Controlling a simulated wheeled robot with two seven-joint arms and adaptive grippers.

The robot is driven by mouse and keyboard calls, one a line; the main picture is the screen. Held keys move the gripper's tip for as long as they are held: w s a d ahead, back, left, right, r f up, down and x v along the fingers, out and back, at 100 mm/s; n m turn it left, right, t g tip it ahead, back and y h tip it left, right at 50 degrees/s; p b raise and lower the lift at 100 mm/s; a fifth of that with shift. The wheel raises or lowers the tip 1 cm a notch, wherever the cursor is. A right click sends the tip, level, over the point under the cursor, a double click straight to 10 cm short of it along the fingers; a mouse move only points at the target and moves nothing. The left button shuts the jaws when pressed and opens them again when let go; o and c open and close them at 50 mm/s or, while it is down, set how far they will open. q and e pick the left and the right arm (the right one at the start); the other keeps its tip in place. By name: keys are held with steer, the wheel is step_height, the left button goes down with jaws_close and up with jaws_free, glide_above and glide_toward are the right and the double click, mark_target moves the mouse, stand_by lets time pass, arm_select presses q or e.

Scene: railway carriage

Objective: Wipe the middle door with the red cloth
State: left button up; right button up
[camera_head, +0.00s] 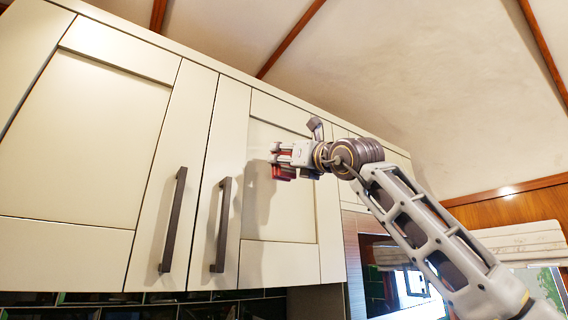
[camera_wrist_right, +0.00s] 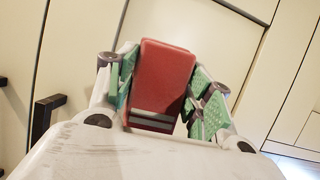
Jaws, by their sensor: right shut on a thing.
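The red cloth (camera_wrist_right: 166,80) is a red block-like pad with a grey stripe near its lower end. My right gripper (camera_wrist_right: 160,95) is shut on it, with green-padded fingers on both sides. In the head view my right gripper (camera_head: 290,158) holds the red cloth (camera_head: 283,173) at the middle door (camera_head: 280,205), a cream panelled cupboard door with a dark vertical handle (camera_head: 221,225) on its left side. The cloth is in front of the upper part of the recessed panel, right of the handle. I cannot tell whether it touches. My left gripper is out of view.
Another cream door (camera_head: 90,140) with a dark handle (camera_head: 173,220) stands to the left. Dark tiles (camera_head: 150,307) run below the cupboards. A window blind (camera_head: 520,243) and wood panelling are at the right. The sloped ceiling (camera_head: 400,70) is above.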

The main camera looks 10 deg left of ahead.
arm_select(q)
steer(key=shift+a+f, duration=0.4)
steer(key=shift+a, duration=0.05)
arm_select(e)
steer(key=shift+s+d, duration=0.25)
arm_select(q)
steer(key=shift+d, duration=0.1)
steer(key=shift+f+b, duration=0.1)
steer(key=shift+b, duration=0.2)
arm_select(e)
steer(key=shift+s+d, duration=0.1)
steer(key=shift+s, duration=0.05)
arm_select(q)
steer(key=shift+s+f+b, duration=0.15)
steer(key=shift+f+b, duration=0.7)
arm_select(e)
steer(key=shift+s+d, duration=0.95)
steer(key=shift+d, duration=0.05)
